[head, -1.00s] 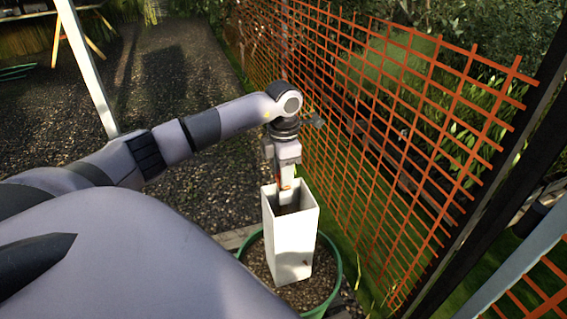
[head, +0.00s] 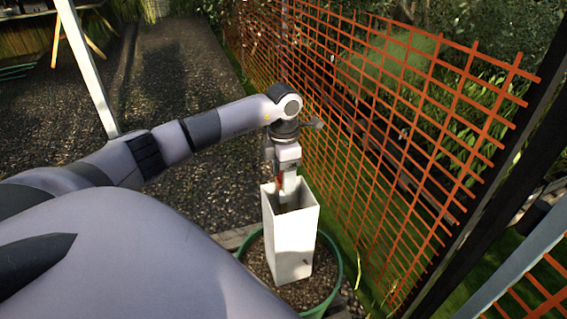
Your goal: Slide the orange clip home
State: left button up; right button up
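A white square tube (head: 292,245) stands upright, open end up, in a round green pot (head: 338,268). My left gripper (head: 285,190) points straight down at the tube's mouth, its lower end at or just inside the rim. A small orange-red piece (head: 279,178), perhaps the orange clip, shows at the left of the gripper's pale lower part. It is too small to tell whether the fingers hold it or whether it touches the tube. The tube's near wall hides what is lower inside. My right gripper is not in view.
An orange mesh fence (head: 400,130) stands close to the right of the tube and gripper. A dark post (head: 500,190) stands at the right. Gravel ground (head: 190,100) is open behind the arm, with a pale slanted post (head: 88,70) at the left.

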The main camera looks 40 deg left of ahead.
pick_arm(q)
jog(key=shift+r, duration=0.1)
notch_tip(320, 180, up, 7)
jog(key=shift+f+p, duration=0.1)
jog(key=shift+p, duration=0.25)
dwell(0.5)
